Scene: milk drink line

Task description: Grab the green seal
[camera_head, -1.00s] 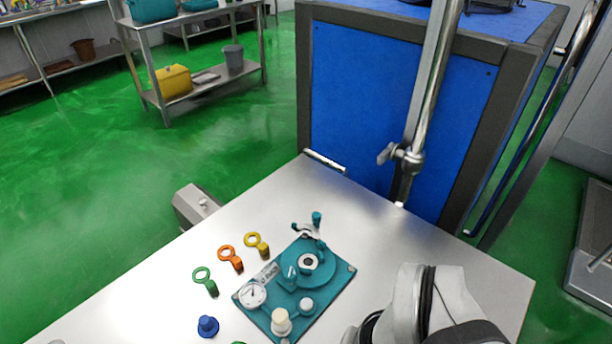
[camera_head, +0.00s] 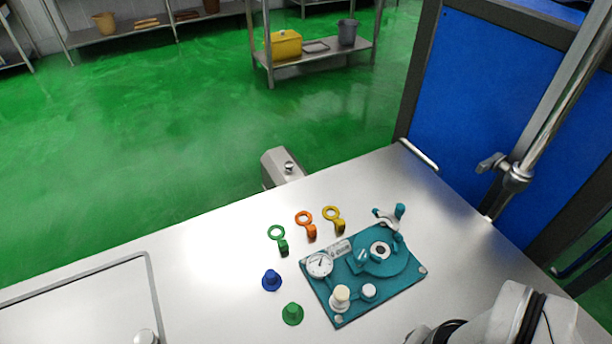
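A green ring with a tab (camera_head: 278,238) lies on the steel table, at the left end of a short row with an orange one (camera_head: 306,224) and a yellow one (camera_head: 334,218). A green cone-shaped piece (camera_head: 292,314) stands nearer the table's front, below a blue one (camera_head: 271,280). I cannot tell which green piece is the seal. Both green pieces are loose and untouched. Only a grey-white part of my arm shows at the lower right; my gripper is out of view.
A teal fixture plate (camera_head: 345,316) with a dial gauge (camera_head: 319,265) and knobs sits right of the small pieces. The steel table (camera_head: 215,262) is bare left of them, up to a raised frame (camera_head: 152,290). A blue cabinet and steel post stand at the right.

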